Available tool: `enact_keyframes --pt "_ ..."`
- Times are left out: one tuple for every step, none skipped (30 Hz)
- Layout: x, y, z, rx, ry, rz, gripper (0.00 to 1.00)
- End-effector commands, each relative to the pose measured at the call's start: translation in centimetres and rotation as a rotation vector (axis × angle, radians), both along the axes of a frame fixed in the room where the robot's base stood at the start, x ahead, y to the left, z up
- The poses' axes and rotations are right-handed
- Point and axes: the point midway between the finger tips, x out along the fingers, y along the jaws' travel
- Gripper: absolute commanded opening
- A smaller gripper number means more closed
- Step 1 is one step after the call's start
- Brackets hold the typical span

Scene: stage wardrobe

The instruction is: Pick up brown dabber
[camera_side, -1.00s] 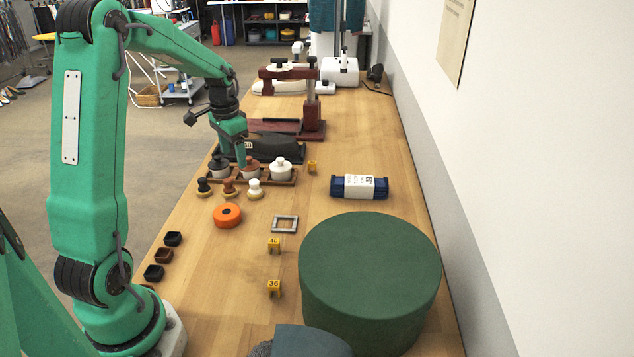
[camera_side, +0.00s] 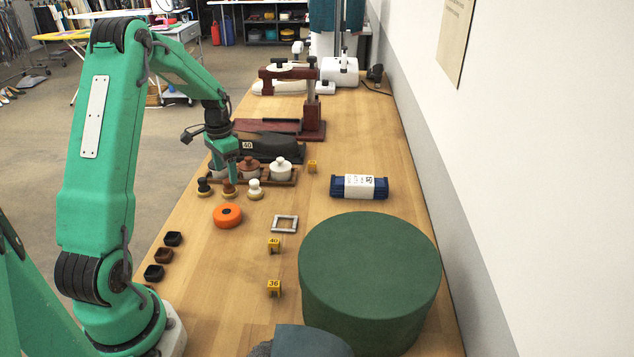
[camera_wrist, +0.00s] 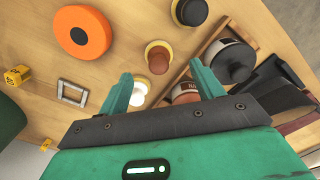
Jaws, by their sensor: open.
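The brown dabber (camera_side: 228,187) stands upright on a pale base on the table, in a row between the black dabber (camera_side: 204,187) and the white dabber (camera_side: 254,188). My gripper (camera_side: 232,178) is open and empty, pointing down close to the brown dabber and partly overlapping it in the side view. In the wrist view, the brown dabber (camera_wrist: 158,58) shows just beyond the gap between the fingertips (camera_wrist: 162,80). The white dabber (camera_wrist: 139,92) shows by the left finger, and the black dabber (camera_wrist: 190,12) is farther off.
A wooden tray (camera_side: 291,182) with lidded pots stands behind the dabbers. An orange disc (camera_side: 227,216) and a grey square frame (camera_side: 285,223) lie in front. A green drum (camera_side: 370,270) stands at right. Small dark cups (camera_side: 163,255) are at left.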

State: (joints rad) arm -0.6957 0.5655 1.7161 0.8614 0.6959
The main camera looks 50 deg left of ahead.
Motion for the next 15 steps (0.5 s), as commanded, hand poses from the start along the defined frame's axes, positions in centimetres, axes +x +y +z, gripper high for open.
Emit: enact_keyframes --pt "0.0 0.0 -0.1 0.0 0.0 0.0 0.66" --pt "0.0 0.0 -0.1 0.0 0.0 0.0 0.66" --pt "0.0 0.0 -0.1 0.0 -0.001 0.0 0.66" --pt "0.0 0.0 -0.1 0.0 -0.001 0.0 0.66" --pt "0.0 0.0 -0.1 0.0 0.0 0.0 0.66" --pt "0.0 0.0 -0.2 0.0 0.0 0.0 0.66" --pt "0.0 0.0 -0.4 0.0 0.0 0.0 0.66" --pt "0.0 -0.1 -0.5 0.0 0.0 0.0 0.66" --pt "0.0 -0.1 -0.8 0.0 0.0 0.0 0.66" --pt "0.0 -0.1 -1.1 0.0 0.0 0.0 0.66" --pt "0.0 -0.1 -1.4 0.0 0.001 0.0 0.66" --pt "0.0 -0.2 -1.8 -0.001 0.001 0.0 0.66" --pt "0.0 -0.2 -2.2 -0.001 0.001 0.0 0.66" --pt "0.0 -0.2 -2.5 -0.001 0.001 0.0 0.66" --pt "0.0 -0.2 -3.0 -0.001 0.001 0.0 0.66"
